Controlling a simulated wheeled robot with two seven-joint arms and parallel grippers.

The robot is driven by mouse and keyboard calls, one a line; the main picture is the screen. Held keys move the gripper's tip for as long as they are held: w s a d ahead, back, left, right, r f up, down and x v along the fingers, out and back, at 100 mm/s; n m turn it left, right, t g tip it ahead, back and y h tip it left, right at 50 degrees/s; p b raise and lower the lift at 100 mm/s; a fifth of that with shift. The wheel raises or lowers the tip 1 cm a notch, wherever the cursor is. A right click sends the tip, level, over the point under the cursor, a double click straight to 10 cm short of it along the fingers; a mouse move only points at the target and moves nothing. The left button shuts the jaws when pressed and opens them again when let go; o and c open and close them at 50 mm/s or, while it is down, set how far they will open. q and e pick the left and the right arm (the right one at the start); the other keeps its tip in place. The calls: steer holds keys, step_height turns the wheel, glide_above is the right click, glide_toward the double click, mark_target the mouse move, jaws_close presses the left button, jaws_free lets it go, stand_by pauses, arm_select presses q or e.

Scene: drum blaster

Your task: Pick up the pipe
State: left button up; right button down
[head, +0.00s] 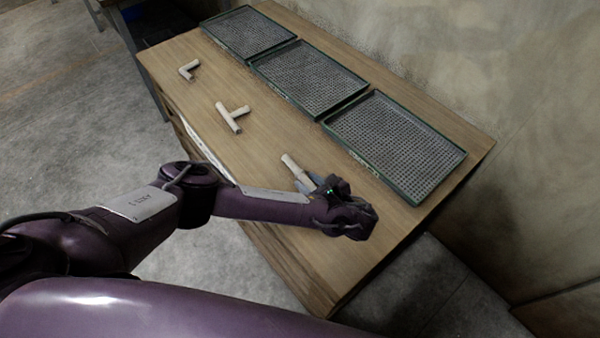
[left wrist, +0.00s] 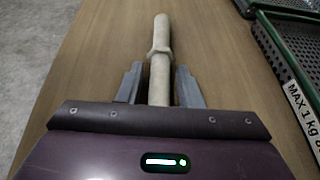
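A pale straight pipe (head: 292,164) with a collar partway along lies on the wooden table near the front right tray in the head view. In the left wrist view the pipe (left wrist: 161,50) runs lengthwise between the fingers. My left gripper (head: 307,182) is over the pipe's near end, its fingers on either side. In the left wrist view the left gripper (left wrist: 158,80) is open, with a gap between each finger and the pipe. The pipe's near end is hidden by the gripper body. My right gripper is not in view.
A T-shaped pipe piece (head: 232,117) and an elbow piece (head: 189,69) lie farther left on the table (head: 190,105). Three green-rimmed mesh trays, the nearest (head: 395,145) close to the pipe, line the back edge along the wall.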

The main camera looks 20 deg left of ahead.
arm_select(q)
jaws_close()
steer(key=shift+r, duration=0.2)
step_height(320, 180, up, 10)
steer(key=shift+f+p, duration=0.1)
steer(key=shift+p, duration=0.6)
step_height(320, 180, up, 10)
steer(key=p, duration=0.9)
